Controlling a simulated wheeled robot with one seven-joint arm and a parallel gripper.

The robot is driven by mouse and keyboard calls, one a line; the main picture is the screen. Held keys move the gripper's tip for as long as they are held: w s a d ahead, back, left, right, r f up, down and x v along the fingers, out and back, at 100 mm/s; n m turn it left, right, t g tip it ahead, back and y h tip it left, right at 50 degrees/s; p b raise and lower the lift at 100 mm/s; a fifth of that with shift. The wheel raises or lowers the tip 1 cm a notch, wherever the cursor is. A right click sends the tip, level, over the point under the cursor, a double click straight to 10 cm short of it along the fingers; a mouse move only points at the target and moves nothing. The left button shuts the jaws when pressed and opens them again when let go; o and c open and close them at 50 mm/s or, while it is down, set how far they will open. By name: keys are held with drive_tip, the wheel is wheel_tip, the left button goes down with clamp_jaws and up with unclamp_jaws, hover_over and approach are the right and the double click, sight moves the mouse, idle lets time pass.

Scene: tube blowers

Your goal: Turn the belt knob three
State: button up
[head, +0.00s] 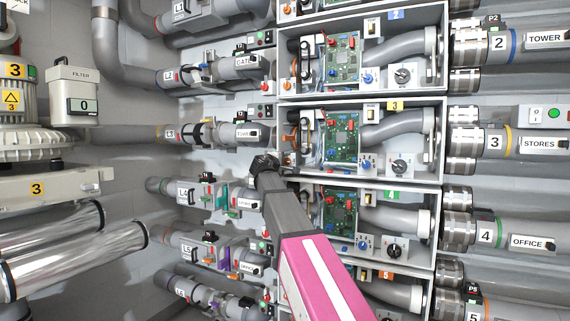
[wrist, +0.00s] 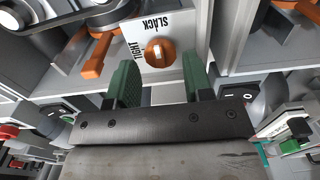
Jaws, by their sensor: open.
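An orange knob (wrist: 160,52) with a pale pointer mark sits on a white plate lettered SLACK and TIGHT in the wrist view. My gripper (wrist: 159,68) has two green fingers, one on each side below the knob, spread apart and empty. The fingers look in line with the knob, but I cannot tell how far short of it they are. In the head view my gripper (head: 264,163) is by the lower left of the box marked 3 (head: 445,140).
An orange lever (wrist: 97,55) and a black belt (wrist: 70,18) lie left of the knob.

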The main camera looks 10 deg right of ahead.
drive_tip(key=shift+x, duration=1.05)
drive_tip(key=c, duration=0.7)
drive_tip(key=shift+o, duration=0.2)
